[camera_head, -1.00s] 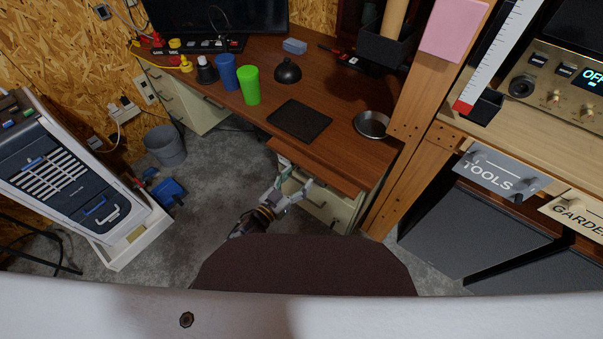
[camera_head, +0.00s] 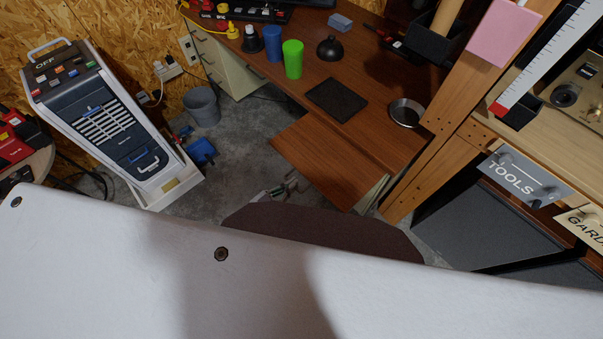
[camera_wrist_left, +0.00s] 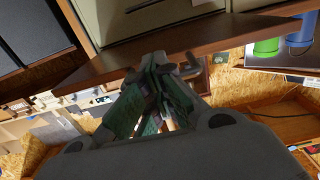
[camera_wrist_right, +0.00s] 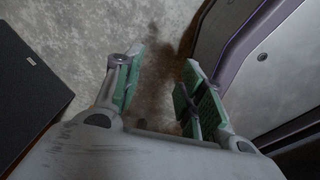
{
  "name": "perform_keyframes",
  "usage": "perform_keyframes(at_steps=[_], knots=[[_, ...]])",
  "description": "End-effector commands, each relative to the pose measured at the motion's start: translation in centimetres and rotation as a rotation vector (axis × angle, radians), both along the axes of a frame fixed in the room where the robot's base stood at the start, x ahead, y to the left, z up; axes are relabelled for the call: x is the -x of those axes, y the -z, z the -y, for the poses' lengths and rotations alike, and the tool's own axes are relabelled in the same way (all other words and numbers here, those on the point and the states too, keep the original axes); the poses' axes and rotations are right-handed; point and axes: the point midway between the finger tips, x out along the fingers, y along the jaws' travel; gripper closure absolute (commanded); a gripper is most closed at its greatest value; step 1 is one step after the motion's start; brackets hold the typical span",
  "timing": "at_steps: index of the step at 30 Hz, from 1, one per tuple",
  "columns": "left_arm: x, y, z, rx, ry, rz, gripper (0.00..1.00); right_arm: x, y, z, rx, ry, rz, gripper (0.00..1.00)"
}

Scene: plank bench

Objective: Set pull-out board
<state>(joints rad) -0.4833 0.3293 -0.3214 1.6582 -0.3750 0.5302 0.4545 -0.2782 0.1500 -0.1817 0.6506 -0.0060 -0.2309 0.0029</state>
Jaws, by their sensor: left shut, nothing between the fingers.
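The wooden pull-out board (camera_head: 322,165) sticks out from under the front edge of the brown desk. Its top is bare. My left gripper (camera_head: 287,184) is near the board's front left edge, low beside it, partly hidden by a dark rounded surface. In the left wrist view my left gripper (camera_wrist_left: 160,66) is shut and empty, with its fingertips near a brown wooden edge (camera_wrist_left: 215,42) that looks like the board. I cannot tell whether they touch it. My right gripper (camera_wrist_right: 155,75) is open and empty above the concrete floor; it is not in the head view.
The desk (camera_head: 365,125) holds a black mat (camera_head: 337,99), blue and green cups (camera_head: 292,60), a plunger head (camera_head: 330,48) and a metal bowl (camera_head: 406,113). A wooden post (camera_head: 425,170) stands right of the board. A grey bucket (camera_head: 202,106) and floor are left.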

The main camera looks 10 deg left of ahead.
Motion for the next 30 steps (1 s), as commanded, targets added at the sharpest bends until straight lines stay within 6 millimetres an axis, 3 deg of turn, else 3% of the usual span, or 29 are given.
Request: perform_keyframes(at_steps=[3,12,27,30], knots=[[1.2,-0.4,-0.9,0.003,0.001,0.004,1.0,1.1,-0.4,0.6,0.005,-0.002,-0.009,0.6],[3.4,-0.4,-2.4,0.005,0.002,0.006,1.0,1.4,-1.2,-0.6,-0.007,0.0,-0.013,0.6],[3.8,-0.4,-2.8,0.005,0.002,0.009,1.0,1.4,-1.3,-0.9,-0.011,0.0,-0.013,0.6],[3.8,-0.4,-2.7,0.005,0.002,0.009,0.88,1.4,-1.3,-0.9,-0.011,0.0,-0.013,0.6]])
